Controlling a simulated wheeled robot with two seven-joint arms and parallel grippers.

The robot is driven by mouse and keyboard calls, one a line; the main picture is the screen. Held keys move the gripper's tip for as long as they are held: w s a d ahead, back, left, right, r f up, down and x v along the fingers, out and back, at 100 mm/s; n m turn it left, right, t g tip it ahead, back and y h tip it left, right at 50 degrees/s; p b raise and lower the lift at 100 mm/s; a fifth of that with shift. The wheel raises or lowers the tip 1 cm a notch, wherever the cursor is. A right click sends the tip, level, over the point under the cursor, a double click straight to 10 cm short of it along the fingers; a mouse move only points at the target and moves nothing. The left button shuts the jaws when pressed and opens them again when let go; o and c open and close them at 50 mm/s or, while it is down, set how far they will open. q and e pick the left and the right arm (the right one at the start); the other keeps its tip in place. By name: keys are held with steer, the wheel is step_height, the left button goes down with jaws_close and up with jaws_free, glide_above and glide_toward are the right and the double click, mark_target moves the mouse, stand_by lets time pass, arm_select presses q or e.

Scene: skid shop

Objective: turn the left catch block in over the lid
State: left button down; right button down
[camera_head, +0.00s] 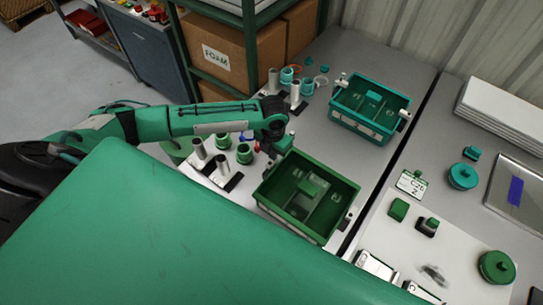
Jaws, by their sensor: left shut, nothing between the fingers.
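The green box (263,200) stands on the light bench at the middle of the view. A smaller green block shows inside its rim, with a pale area around it; I cannot tell whether a clear lid lies over it. A small pale catch (347,221) sits at the box's right side. The left catch block cannot be made out; the left gripper covers that corner. My left gripper (282,148) is shut and empty, pointing down at the box's far left corner. I cannot tell whether it touches. My right gripper is not in view.
A teal box (361,133) with pale catches stands farther back. Metal cylinders (198,148) and green rings (244,153) stand close left of the green box. A white board (455,245) with green parts lies at right. A shelf with cardboard boxes (228,50) rises behind.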

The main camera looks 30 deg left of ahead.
arm_select(q)
steer(key=shift+f+b, duration=0.3)
steer(key=shift+f, duration=0.35)
stand_by(0.5)
steer(key=shift+r, duration=0.15)
steer(key=shift+r+p, duration=0.2)
steer(key=shift+p, duration=0.3)
steer(key=shift+a, duration=0.1)
steer(key=shift+w+a, duration=0.3)
steer(key=shift+a, duration=0.35)
steer(key=shift+w+a, duration=0.2)
steer(key=shift+a, duration=0.35)
steer(key=shift+f, duration=0.25)
